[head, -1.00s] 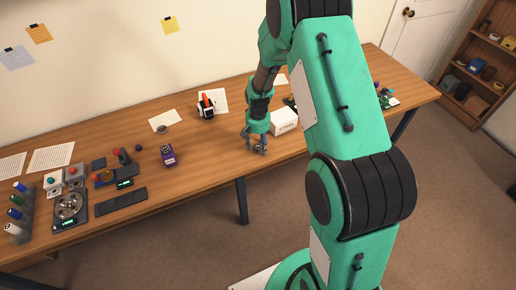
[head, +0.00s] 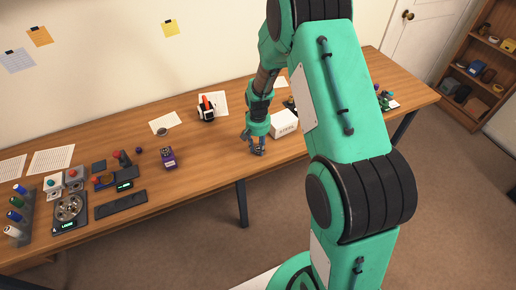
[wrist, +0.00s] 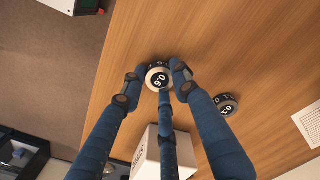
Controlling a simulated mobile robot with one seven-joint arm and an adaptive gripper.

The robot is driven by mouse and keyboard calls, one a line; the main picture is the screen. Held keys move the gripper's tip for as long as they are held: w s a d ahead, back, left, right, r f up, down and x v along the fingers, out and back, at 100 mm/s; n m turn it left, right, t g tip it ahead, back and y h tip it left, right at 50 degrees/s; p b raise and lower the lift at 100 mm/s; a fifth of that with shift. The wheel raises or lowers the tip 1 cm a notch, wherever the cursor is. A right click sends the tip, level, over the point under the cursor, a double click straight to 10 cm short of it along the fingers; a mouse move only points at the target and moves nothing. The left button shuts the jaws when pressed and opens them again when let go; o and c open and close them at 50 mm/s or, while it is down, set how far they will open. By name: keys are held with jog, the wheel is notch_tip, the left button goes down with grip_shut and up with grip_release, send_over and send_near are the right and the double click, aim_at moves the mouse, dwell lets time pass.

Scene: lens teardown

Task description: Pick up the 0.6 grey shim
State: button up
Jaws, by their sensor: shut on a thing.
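The 0.6 grey shim (wrist: 158,79) is a small round piece with a dark face, white figures and a pale ring, seen in the wrist view. My gripper (wrist: 159,84) has its blue fingers closed around it, touching its sides, low over the table. In the head view my gripper (head: 257,149) is at the table's front part, left of a white box (head: 284,123); the shim is too small to make out there. A second round piece with white figures (wrist: 226,104) lies on the table to the right in the wrist view, apart from my fingers.
The white box also shows close to my fingers in the wrist view (wrist: 147,152). The wooden table (head: 205,170) is clear left of my gripper up to a purple device (head: 168,157). A dark holder with an orange item (head: 206,108) stands farther back.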

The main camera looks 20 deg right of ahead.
aim_at(258, 148)
jog(key=shift+r, duration=0.6)
notch_tip(258, 148, up, 2)
jog(key=shift+r+p, duration=0.15)
jog(key=shift+p, duration=0.35)
jog(key=s+a+r+p, duration=0.1)
jog(key=s+a+p, duration=0.1)
jog(key=s, duration=1.3)
jog(key=shift+s+a+r, duration=0.2)
jog(key=shift+s+a, duration=0.1)
jog(key=shift+s, duration=0.1)
